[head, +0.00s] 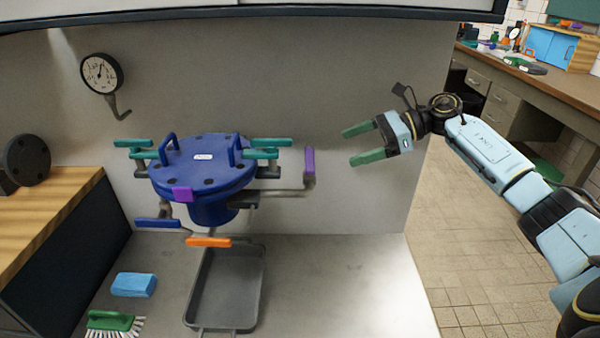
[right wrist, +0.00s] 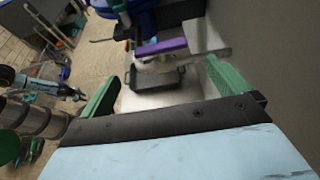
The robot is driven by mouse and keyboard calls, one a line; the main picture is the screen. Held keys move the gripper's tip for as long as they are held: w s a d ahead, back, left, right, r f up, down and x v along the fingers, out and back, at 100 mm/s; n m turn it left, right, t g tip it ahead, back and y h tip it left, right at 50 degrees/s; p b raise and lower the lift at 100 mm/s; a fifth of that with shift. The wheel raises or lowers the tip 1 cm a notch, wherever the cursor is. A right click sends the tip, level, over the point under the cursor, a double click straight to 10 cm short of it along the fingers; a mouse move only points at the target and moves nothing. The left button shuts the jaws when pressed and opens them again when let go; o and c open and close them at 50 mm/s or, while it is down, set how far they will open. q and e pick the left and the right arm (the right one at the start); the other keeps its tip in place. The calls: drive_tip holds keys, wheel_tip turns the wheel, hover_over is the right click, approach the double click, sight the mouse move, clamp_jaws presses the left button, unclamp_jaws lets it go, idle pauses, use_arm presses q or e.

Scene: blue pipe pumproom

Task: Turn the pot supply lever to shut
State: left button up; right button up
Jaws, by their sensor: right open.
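A blue lidded pot (head: 203,170) has several coloured levers around it. A purple lever (head: 309,164) points up at the end of the pipe on its right. Teal levers (head: 268,142) sit at both sides of the lid, a blue lever (head: 158,223) at the lower left and an orange lever (head: 208,242) below. No readable label shows which is the pot supply. My right gripper (head: 348,147) is open and empty, to the right of the purple lever and apart from it. In the right wrist view the purple lever (right wrist: 162,47) shows beyond the open fingers. My left gripper is out of view.
A grey tray (head: 256,290) lies below the pot, with a blue sponge (head: 134,285) and green brush (head: 110,322) to its left. A gauge (head: 101,73) hangs on the back wall. The counter right of the tray is clear.

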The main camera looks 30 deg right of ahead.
sight(306, 161)
drive_tip(key=x, duration=1.3)
drive_tip(key=shift+a, duration=0.2)
drive_tip(key=c, duration=0.7)
